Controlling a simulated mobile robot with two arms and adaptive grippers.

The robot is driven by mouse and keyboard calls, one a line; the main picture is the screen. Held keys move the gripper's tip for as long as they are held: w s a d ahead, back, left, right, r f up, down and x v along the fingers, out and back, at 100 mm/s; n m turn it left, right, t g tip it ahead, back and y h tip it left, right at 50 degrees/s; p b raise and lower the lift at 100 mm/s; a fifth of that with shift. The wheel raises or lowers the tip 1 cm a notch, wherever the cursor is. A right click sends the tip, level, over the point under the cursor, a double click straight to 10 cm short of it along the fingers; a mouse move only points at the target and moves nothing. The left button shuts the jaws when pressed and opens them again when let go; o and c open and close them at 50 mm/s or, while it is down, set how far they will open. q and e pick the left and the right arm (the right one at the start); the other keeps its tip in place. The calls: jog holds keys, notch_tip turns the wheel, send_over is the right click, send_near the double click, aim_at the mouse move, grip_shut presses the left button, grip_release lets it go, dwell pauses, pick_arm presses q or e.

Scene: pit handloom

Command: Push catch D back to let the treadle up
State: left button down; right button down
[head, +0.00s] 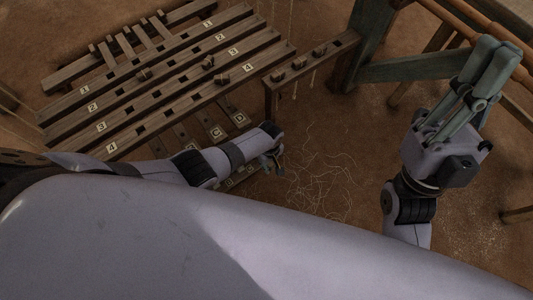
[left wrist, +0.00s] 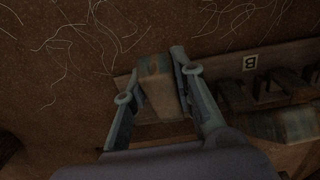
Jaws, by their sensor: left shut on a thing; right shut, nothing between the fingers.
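My left gripper (head: 275,158) is low over the floor beside the treadles' near end in the head view. In the left wrist view its fingers (left wrist: 150,80) are shut on a wooden block (left wrist: 158,88) that stands at a wooden rail (left wrist: 222,75). The letter of this block cannot be read. Treadle D (head: 239,118) and treadle C (head: 215,132) show their labels in the head view; my arm hides much of the area below them. My right gripper (head: 500,50) is shut and empty, raised at the right.
A label B (left wrist: 250,62) shows upside down on the rail, with dark slots and blocks beside it. Slatted beams (head: 165,75) numbered 1 to 4 lie at upper left. A post (head: 365,35) and green beam (head: 410,68) stand near my right gripper. Loose threads (head: 320,180) lie on open floor.

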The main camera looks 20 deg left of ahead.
pick_arm(q)
jog(key=shift+d+f+t+y, duration=0.3)
jog(key=shift+d, duration=0.2)
jog(key=shift+s, duration=0.1)
jog(key=c, duration=1.6)
grip_release()
jog(key=shift+o, duration=1.4)
jog(key=shift+s+a, duration=0.1)
jog(key=shift+f, duration=0.1)
jog(key=shift+s+r, duration=0.15)
jog(key=shift+r, duration=5.9)
jog(key=shift+d, duration=0.2)
